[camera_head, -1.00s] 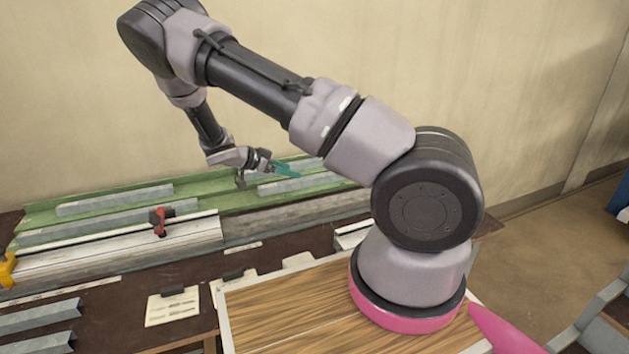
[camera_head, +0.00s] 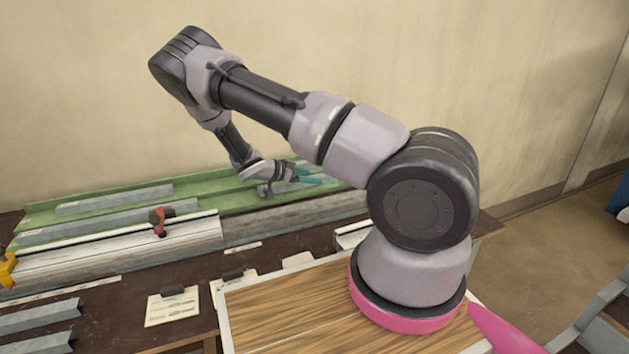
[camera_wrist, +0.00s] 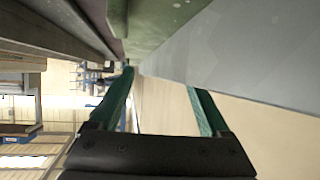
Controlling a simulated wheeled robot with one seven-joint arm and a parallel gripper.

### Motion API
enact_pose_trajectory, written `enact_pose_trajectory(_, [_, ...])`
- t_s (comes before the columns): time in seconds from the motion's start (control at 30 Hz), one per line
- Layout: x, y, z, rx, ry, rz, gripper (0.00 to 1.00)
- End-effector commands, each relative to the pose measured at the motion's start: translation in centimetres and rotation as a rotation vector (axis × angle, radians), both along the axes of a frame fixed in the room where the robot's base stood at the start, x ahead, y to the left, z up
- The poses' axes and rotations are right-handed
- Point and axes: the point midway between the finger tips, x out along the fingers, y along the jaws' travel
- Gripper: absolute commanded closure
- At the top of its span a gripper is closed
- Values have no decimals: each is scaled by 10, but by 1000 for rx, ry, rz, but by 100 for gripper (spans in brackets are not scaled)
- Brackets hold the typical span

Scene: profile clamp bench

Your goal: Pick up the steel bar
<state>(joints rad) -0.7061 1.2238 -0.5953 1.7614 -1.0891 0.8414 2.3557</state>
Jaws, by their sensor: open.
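Several grey steel bars lie in the long green tray (camera_head: 88,199) at the back of the bench; the task does not say which one. One steel bar (camera_head: 333,182) lies at the tray's right part, beside my gripper (camera_head: 306,177), partly hidden by it. My gripper has teal fingers, is open and holds nothing. In the wrist view my gripper (camera_wrist: 165,85) shows both fingers apart, and a large grey bar surface (camera_wrist: 235,48) fills the upper right, close to the right finger. I cannot tell whether they touch.
A white fence rail with a red clamp (camera_head: 158,221) runs in front of the tray, with a yellow part (camera_head: 7,270) at its left end. More grey bars (camera_head: 38,317) lie at front left. A paper card (camera_head: 172,307) sits near a wood-topped surface (camera_head: 275,315). The wall stands close behind.

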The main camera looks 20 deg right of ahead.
Motion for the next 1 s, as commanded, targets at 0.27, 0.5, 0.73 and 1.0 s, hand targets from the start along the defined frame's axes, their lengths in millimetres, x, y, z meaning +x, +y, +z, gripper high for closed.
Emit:
enact_pose_trajectory(0.27, [2,-10,-5,0,0,1,19])
enact_pose_trajectory(0.5, [2,-10,-5,0,0,1,100])
enact_pose_trajectory(0.73, [2,-10,-5,0,0,1,100])
enact_pose_trajectory(1.0, [3,-9,6,1,-3,1,100])
